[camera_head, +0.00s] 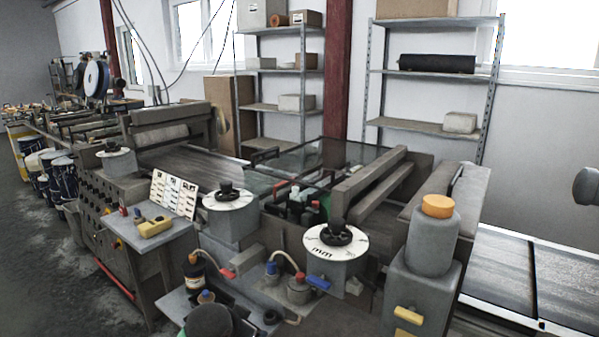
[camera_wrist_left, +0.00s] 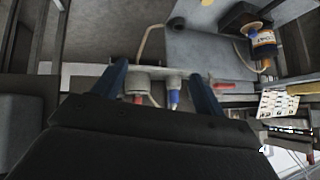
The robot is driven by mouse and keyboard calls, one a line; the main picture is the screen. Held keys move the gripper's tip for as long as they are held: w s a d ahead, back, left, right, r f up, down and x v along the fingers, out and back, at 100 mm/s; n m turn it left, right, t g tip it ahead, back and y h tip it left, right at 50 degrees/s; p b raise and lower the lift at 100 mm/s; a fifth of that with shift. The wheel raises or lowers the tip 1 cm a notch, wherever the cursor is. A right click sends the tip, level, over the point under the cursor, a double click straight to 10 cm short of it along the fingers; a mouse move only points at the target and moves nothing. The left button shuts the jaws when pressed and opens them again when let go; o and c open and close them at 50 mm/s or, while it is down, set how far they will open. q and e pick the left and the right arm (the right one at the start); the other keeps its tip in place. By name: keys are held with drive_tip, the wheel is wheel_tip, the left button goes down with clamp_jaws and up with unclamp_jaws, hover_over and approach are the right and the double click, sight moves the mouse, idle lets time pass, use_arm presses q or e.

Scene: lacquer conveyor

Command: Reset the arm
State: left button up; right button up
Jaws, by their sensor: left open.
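In the left wrist view my left gripper (camera_wrist_left: 158,70) has its two dark blue fingers spread apart, with nothing held between them. Beyond the gap show a grey fitting with a red part (camera_wrist_left: 138,98) and a grey fitting with a blue part (camera_wrist_left: 173,97). I cannot tell their distance from the fingertips. In the head view neither gripper can be made out clearly. A dark rounded shape at the bottom of that view cannot be identified for sure. My right gripper is not in view.
The lacquer machine (camera_head: 185,165) fills the middle, with round white dials (camera_head: 333,243) and a grey post with an orange cap (camera_head: 438,206). A dark labelled bottle (camera_head: 194,272) stands low at the front; it also shows in the wrist view (camera_wrist_left: 263,42). Shelves (camera_head: 425,125) stand behind. Grey floor (camera_head: 40,270) lies open at left.

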use_arm(q)
drive_tip(key=s+f+n+g, duration=0.1)
drive_tip(key=s+f, duration=0.5)
drive_tip(key=s, duration=0.6)
drive_tip(key=s+f+n+g+p, duration=0.1)
drive_tip(key=s+f, duration=0.4)
drive_tip(key=s, duration=0.7)
drive_tip(key=s+f+n+g+y+p, duration=0.1)
drive_tip(key=s+f+g, duration=0.3)
drive_tip(key=s, duration=0.8)
wheel_tip(320, 180, down, 3)
drive_tip(key=shift+a+r+n, duration=0.2)
drive_tip(key=shift+a+n, duration=0.15)
drive_tip(key=shift+n, duration=0.35)
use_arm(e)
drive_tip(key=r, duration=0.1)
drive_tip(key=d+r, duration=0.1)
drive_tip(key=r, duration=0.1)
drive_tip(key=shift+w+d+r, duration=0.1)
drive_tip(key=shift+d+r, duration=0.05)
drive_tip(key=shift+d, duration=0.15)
